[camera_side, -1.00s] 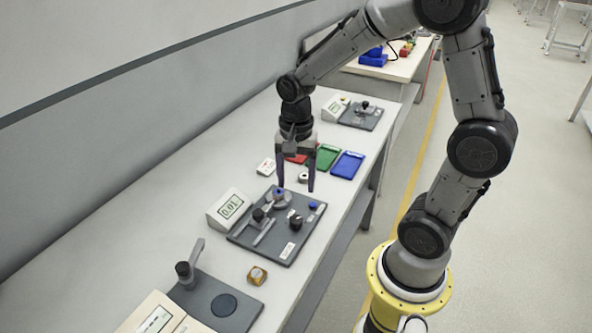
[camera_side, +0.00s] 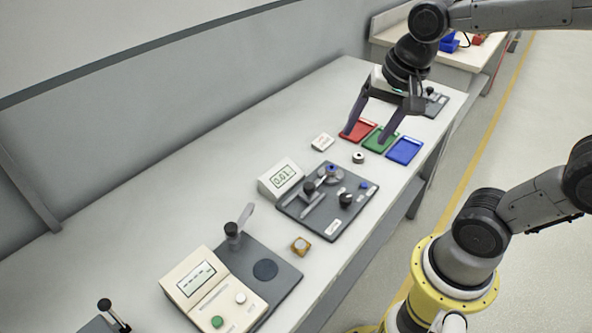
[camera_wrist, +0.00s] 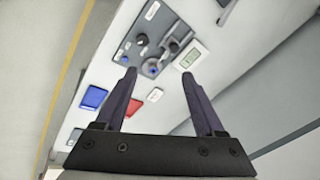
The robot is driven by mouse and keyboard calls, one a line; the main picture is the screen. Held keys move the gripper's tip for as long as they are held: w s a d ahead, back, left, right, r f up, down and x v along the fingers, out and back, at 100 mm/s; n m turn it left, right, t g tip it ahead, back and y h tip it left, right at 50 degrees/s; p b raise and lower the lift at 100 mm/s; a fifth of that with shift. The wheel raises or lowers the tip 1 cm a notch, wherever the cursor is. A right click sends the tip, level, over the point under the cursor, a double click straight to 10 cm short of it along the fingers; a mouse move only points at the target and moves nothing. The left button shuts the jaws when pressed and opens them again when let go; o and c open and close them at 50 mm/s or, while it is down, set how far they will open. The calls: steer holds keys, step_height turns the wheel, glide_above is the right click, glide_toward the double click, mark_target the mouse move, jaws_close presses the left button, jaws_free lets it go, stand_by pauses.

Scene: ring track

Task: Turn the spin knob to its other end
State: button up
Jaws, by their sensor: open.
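A dark grey panel (camera_side: 298,209) lies on the bench beside a small white display (camera_side: 281,178). It carries a black knob (camera_side: 345,200), a second black knob on a slotted part (camera_side: 309,187) and a round grey dial with blue (camera_side: 330,174). I cannot read which is labelled spin. My gripper (camera_side: 364,138) is open and empty, pointing down above the red and green trays, beyond the panel and apart from it. In the wrist view the panel (camera_wrist: 128,40) lies ahead of the open fingers (camera_wrist: 158,75), with the display (camera_wrist: 189,56) at its right.
Red (camera_side: 359,129), green (camera_side: 376,143) and blue (camera_side: 404,150) trays lie under and beside my gripper. A white box (camera_side: 322,142) and small round part (camera_side: 358,158) lie nearby.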

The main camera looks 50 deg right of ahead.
steer(key=s+a+n+t, duration=0.1)
steer(key=s+n+t, duration=0.1)
steer(key=s+n, duration=0.6)
steer(key=n, duration=0.3)
steer(key=shift+a, duration=0.35)
